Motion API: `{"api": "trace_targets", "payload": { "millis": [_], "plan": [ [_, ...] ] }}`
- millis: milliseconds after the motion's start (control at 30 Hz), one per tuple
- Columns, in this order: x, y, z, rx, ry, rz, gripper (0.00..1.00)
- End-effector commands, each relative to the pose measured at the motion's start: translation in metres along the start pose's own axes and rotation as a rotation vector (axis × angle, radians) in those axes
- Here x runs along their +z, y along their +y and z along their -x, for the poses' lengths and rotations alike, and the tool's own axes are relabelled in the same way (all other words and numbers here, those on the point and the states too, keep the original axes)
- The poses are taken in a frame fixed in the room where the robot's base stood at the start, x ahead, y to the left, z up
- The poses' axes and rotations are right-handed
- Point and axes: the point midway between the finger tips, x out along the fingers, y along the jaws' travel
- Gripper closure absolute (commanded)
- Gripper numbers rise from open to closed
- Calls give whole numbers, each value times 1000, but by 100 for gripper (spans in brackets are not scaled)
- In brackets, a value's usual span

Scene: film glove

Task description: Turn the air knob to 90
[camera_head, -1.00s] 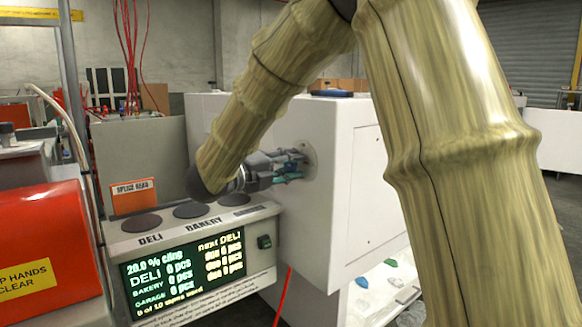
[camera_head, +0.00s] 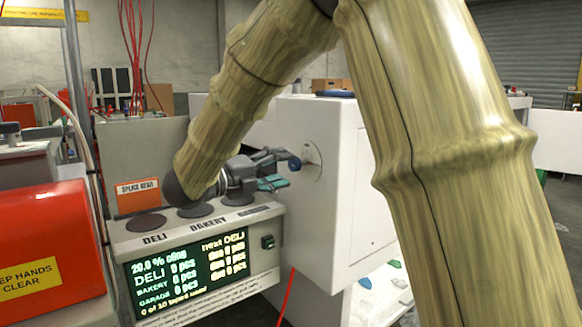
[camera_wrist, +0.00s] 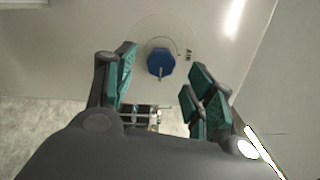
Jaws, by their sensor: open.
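The air knob (camera_wrist: 160,62) is blue with a pale pointer, set on a round dial plate on the white cabinet. It also shows in the head view (camera_head: 295,163), just beyond my fingertips. In the wrist view it lies ahead of the gap between my fingers, with "AIR" lettering to its right. My gripper (camera_head: 278,168) is open and empty, with teal finger pads apart on either side in the wrist view (camera_wrist: 165,80). It does not touch the knob as far as I can see. The dial's scale is too small to read.
A console with a green-text display (camera_head: 190,265) stands below my gripper, with dark round pads on top. The white cabinet (camera_head: 335,230) stands to its right. A red machine (camera_head: 45,240) is at the left. Small coloured pieces lie on a low white shelf (camera_head: 375,295).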

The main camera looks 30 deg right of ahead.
Motion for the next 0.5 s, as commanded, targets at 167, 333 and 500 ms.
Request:
{"api": "trace_targets", "payload": {
  "millis": [167,333,500],
  "plan": [
    [0,0,33,-1,-2,0,46],
    [0,0,56,-1,-1,0,46],
    [0,0,68,0,0,0,46]
  ]
}}
